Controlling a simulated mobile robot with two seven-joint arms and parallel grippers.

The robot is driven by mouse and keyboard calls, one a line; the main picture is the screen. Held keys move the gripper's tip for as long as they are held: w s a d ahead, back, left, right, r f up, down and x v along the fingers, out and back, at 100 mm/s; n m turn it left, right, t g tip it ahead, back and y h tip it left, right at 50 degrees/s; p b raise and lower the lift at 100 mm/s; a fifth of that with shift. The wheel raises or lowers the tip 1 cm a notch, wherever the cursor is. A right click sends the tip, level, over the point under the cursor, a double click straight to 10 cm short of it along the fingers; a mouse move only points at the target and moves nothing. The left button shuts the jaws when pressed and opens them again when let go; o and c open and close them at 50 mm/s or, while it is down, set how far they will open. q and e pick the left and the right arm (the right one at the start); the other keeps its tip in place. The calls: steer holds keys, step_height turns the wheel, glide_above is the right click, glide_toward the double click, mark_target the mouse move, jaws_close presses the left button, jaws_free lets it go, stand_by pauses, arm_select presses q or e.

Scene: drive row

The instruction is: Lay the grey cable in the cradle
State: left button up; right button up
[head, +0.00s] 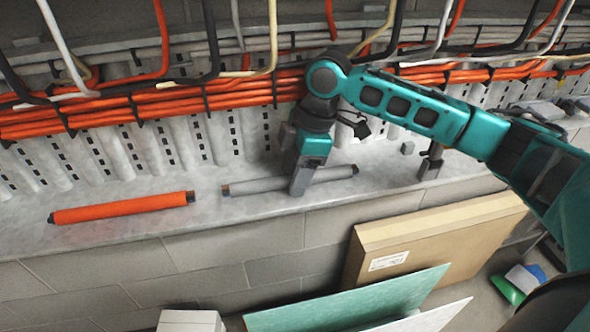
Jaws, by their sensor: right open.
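The grey cable (258,185), a short grey length with dark ends, lies on the pale ledge. My right gripper (299,188) comes down over its middle, its fingers pointing down and hiding that part. The jaws are open; whether they touch the cable I cannot tell. A small dark upright fixture (431,162) with a grey foot stands on the ledge to the right of the cable. It may be part of the cradle, but I cannot tell; no other clear cradle shows. My left gripper is not in view.
An orange cable piece (120,208) lies on the ledge at the left. Bundled orange cables (230,97) run along the back, with loose wires hanging above. Below the ledge are a cardboard box (440,240) and green panels (350,303).

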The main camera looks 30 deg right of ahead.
mark_target(289, 175)
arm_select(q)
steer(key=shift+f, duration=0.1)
arm_select(e)
steer(key=shift+f+b, duration=0.25)
steer(key=shift+b, duration=0.6)
steer(key=v, duration=0.1)
steer(key=p+v, duration=0.1)
steer(key=v, duration=0.3)
steer(key=shift+w+a+r, duration=0.15)
steer(key=shift+a+r, duration=0.15)
steer(key=shift+a, duration=0.05)
arm_select(q)
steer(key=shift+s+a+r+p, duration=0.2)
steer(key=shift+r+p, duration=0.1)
steer(key=shift+p, duration=0.7)
arm_select(e)
steer(key=v, duration=0.8)
